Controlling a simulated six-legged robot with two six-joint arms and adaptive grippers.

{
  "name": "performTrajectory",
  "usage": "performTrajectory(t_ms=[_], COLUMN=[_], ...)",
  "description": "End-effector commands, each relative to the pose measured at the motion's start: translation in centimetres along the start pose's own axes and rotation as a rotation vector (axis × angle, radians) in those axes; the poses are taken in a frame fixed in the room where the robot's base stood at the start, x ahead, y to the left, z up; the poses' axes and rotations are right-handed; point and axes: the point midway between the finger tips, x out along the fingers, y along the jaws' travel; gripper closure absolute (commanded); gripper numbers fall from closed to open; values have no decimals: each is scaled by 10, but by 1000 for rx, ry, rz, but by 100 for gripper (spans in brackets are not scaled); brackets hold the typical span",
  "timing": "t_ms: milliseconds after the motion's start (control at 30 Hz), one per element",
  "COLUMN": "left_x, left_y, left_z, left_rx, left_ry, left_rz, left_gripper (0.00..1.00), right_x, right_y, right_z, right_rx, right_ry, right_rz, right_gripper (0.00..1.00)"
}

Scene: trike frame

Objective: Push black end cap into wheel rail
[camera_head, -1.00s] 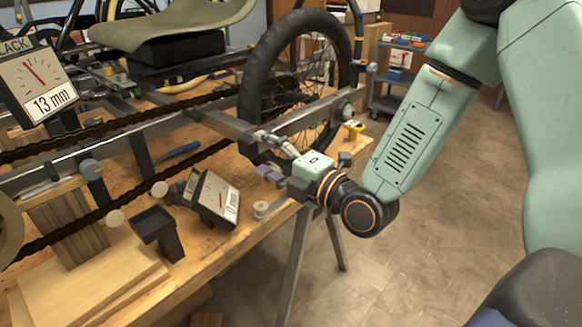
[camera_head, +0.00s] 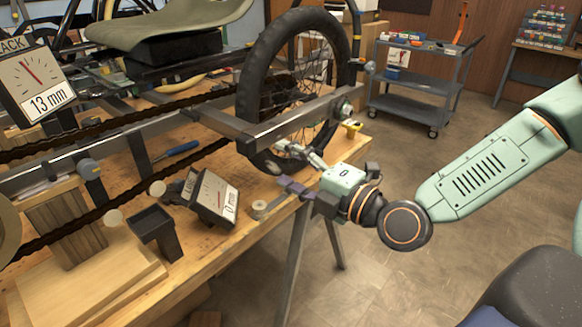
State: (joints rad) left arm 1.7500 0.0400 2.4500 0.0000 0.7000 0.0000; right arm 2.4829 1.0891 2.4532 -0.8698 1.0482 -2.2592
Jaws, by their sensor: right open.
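The wheel rail (camera_head: 295,122) is a grey metal bar running past the black-tyred wheel (camera_head: 253,80) at the bench's right end. My right gripper (camera_head: 283,167) is open below the rail, close to the lower part of the tyre. Its fingers point left, one above the other, and nothing clearly shows held between them. I cannot pick out the black end cap for sure; the rail's near end is dark and small. My left gripper is not in view.
The wooden bench (camera_head: 215,262) carries a 0 mm gauge (camera_head: 213,198), a 13 mm gauge (camera_head: 38,85), a black open-topped holder (camera_head: 153,228), a tape roll (camera_head: 259,208) and a blue screwdriver (camera_head: 176,150).

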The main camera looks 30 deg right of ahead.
Motion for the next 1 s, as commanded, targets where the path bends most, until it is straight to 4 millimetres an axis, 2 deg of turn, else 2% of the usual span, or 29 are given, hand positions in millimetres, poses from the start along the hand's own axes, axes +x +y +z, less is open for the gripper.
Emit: performTrajectory(t_ms=[867, 1000], left_x=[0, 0], left_y=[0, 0], left_z=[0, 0], left_rx=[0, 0], left_ry=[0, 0], left_rz=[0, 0], left_gripper=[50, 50], right_x=[-5, -5], right_y=[1, 0], right_z=[-2, -3], right_rx=[2, 88], right_ry=[6, 8], right_rz=[5, 3], right_gripper=[39, 39])
